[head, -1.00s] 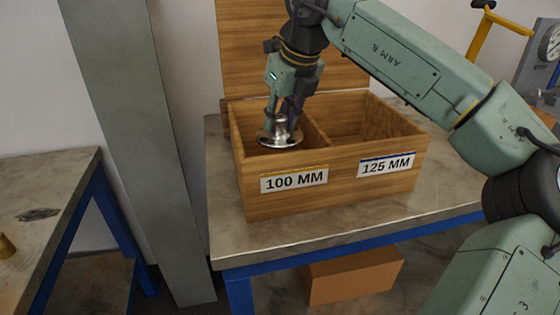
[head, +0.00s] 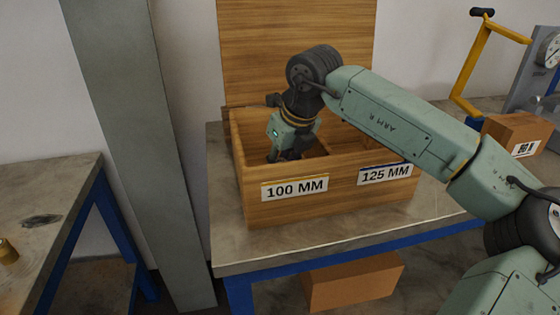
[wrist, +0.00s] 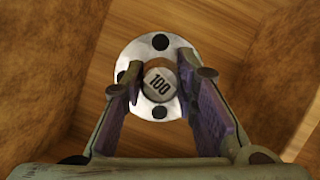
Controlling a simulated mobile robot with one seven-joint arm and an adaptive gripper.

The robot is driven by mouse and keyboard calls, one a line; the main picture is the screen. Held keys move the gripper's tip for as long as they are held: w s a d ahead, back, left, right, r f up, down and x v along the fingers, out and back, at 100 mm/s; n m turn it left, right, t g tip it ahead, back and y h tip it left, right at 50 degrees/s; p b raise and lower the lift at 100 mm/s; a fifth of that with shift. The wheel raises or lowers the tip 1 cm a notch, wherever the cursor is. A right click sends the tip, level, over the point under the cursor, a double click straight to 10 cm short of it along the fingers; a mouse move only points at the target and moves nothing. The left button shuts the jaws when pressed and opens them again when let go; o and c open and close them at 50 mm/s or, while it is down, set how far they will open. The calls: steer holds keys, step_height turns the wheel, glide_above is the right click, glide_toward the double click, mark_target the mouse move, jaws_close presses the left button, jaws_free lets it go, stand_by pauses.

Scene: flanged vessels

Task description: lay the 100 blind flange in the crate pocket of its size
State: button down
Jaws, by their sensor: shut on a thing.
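The 100 blind flange (wrist: 158,48) is a shiny metal disc with bolt holes and a central knob marked 100. In the wrist view my gripper (wrist: 163,85) has its two fingers on either side of the knob, shut on it. In the head view my gripper (head: 285,155) reaches down into the left pocket of the wooden crate (head: 335,190), the one labelled 100 MM (head: 294,188). The front wall hides the flange and the fingertips there. Wooden floor shows around the flange in the wrist view; whether it touches the floor cannot be told.
The right pocket is labelled 125 MM (head: 385,173); a divider separates the two. The crate's lid (head: 295,50) stands open behind. The crate rests on a blue-legged table (head: 330,236). A grey column (head: 140,150) stands at the left. A cardboard box (head: 515,133) sits at the right.

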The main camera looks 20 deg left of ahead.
steer(key=shift+f, duration=0.15)
steer(key=c, duration=1.3)
jaws_free()
steer(key=shift+r, duration=0.3)
steer(key=b+v, duration=0.1)
steer(key=v, duration=1)
steer(key=shift+d+r, duration=0.15)
steer(key=shift+r, duration=0.25)
